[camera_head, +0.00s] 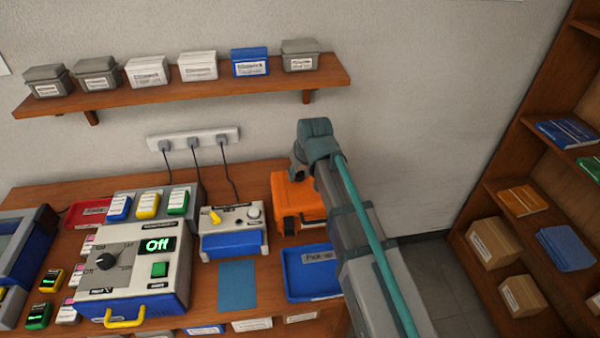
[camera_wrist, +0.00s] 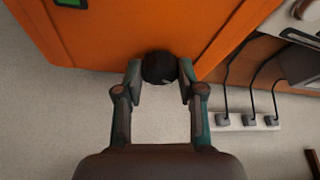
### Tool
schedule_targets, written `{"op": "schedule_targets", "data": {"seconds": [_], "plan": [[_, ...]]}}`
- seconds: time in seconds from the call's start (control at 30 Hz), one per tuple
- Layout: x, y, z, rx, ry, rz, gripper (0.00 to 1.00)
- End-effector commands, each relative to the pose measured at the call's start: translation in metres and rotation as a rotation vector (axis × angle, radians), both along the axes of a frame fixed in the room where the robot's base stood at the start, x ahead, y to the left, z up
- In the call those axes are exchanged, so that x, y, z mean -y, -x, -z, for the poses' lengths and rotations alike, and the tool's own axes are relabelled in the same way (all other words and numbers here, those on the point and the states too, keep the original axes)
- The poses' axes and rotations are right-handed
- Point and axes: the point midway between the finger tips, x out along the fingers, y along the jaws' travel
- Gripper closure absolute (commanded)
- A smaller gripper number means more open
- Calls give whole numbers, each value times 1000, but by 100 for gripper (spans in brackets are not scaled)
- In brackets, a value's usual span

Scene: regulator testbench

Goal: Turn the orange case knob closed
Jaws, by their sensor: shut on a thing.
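The orange case (camera_head: 293,192) stands on the bench, partly hidden behind my arm in the head view. It fills the top of the wrist view (camera_wrist: 150,25), with a small green patch (camera_wrist: 71,4) on its face. A round black knob (camera_wrist: 159,67) sits at the case's edge in the wrist view. My gripper (camera_wrist: 160,82) is shut on the black knob, one finger on each side of it. In the head view the gripper's fingers and the knob are hidden by my arm.
A blue tray (camera_head: 300,262) labelled "Pick up" lies in front of the case. A white device with a yellow switch (camera_head: 232,228) stands left of it. A power strip (camera_head: 193,138) with cables hangs on the wall behind. A shelf of boxes (camera_head: 180,88) is above.

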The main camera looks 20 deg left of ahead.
Motion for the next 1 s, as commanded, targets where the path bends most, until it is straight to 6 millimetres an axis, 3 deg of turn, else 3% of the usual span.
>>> {"op": "schedule_targets", "data": {"seconds": [1.0], "plan": [[-8, 0, 0, 1, -1, 914, 96]]}}
